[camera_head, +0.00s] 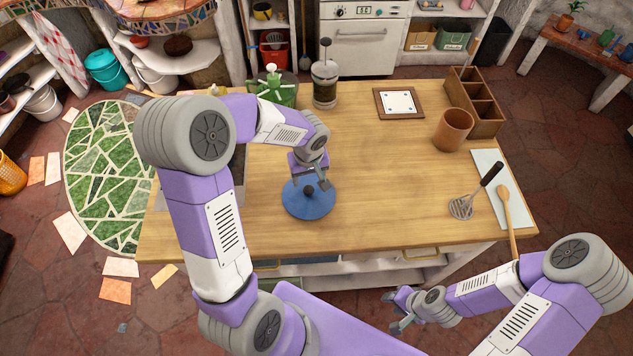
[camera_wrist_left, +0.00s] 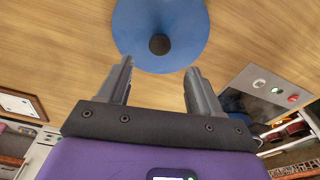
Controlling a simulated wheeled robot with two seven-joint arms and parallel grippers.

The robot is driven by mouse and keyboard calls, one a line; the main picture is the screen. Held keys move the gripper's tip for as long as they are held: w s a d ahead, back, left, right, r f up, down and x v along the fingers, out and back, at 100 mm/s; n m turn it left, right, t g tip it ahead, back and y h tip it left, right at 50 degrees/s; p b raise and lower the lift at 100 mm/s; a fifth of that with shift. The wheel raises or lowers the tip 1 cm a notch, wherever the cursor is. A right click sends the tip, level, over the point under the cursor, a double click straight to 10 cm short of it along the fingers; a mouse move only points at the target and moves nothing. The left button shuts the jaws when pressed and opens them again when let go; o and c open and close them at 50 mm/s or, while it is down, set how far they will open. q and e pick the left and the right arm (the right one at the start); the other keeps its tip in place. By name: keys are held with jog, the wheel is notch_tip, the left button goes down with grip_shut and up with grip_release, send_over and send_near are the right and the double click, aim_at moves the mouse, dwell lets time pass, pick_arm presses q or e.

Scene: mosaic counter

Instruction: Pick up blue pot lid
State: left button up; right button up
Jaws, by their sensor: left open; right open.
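The blue pot lid (camera_head: 303,207) lies on the wooden counter near its front edge, with a dark round knob (camera_head: 308,190) at its middle. In the left wrist view the lid (camera_wrist_left: 185,55) and its knob (camera_wrist_left: 159,44) show ahead of the fingertips. My left gripper (camera_head: 311,182) is open and empty, just over the knob; in the left wrist view its two fingers (camera_wrist_left: 158,70) are apart with nothing between them. I cannot tell whether it touches the lid. My right gripper (camera_head: 396,312) is open and empty, in front of the counter at lower right.
The counter's middle is clear.

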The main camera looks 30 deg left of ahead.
aim_at(309, 189)
pick_arm(q)
jog(key=f, duration=0.7)
jog(key=shift+w+a, duration=0.15)
jog(key=shift+w, duration=0.05)
jog(key=shift+c, duration=0.5)
grip_shut()
